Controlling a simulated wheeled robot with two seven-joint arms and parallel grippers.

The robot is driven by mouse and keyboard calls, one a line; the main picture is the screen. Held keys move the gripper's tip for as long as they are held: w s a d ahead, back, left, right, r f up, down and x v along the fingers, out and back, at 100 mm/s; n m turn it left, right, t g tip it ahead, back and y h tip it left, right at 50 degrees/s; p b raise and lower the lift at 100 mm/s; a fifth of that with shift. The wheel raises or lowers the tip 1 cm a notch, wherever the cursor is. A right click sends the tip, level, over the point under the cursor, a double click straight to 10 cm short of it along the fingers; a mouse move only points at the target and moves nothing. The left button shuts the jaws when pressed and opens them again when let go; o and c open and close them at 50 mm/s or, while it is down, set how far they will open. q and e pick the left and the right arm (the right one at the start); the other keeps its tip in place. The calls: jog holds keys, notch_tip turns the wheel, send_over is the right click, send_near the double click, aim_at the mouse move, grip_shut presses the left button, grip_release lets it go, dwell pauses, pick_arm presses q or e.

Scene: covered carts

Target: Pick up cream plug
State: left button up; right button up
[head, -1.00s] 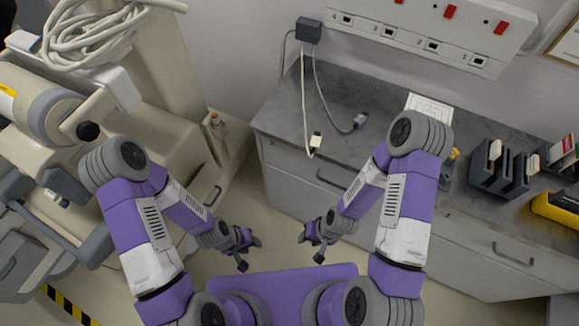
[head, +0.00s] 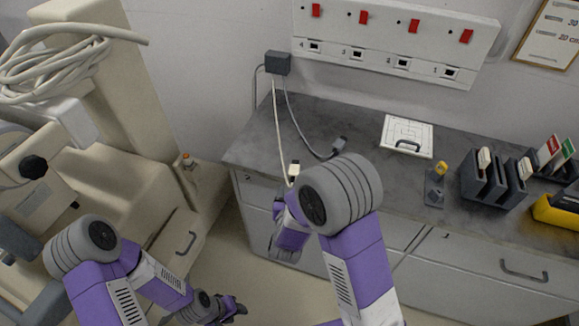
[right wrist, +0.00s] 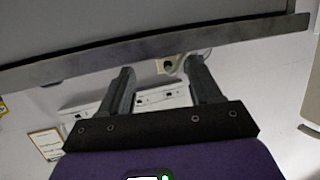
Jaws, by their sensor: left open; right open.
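The cream plug (head: 293,170) is at the front edge of the grey counter in the head view, on a pale cable from the dark wall box. In the right wrist view my right gripper (right wrist: 160,82) is open. A cream piece, apparently the plug (right wrist: 170,65), shows between and beyond its fingers, apart from them as far as I can tell. My left gripper (head: 238,309) is open and empty, low over the floor in the head view.
A dark grey plug (head: 338,145) on a second cable lies on the counter (head: 420,195). A white panel (head: 407,137), a small stand with a yellow knob (head: 435,185) and a dark rack (head: 490,180) stand to the right. A beige machine (head: 120,190) fills the left.

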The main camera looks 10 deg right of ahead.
aim_at(294, 170)
jog(key=w+r, duration=0.1)
jog(key=w+d+t+h, duration=0.1)
jog(key=w, duration=0.1)
jog(key=shift+r+b, duration=0.35)
jog(key=shift+r, duration=0.05)
jog(key=x, duration=0.3)
jog(key=b+x, duration=0.1)
jog(key=shift+w+a+f, duration=0.25)
jog(key=shift+w, duration=0.15)
jog(key=shift+w+d, duration=0.1)
jog(key=shift+w, duration=0.2)
pick_arm(q)
jog(key=shift+w+f, duration=0.25)
jog(key=shift+f, duration=0.9)
pick_arm(e)
jog(key=shift+c, duration=0.3)
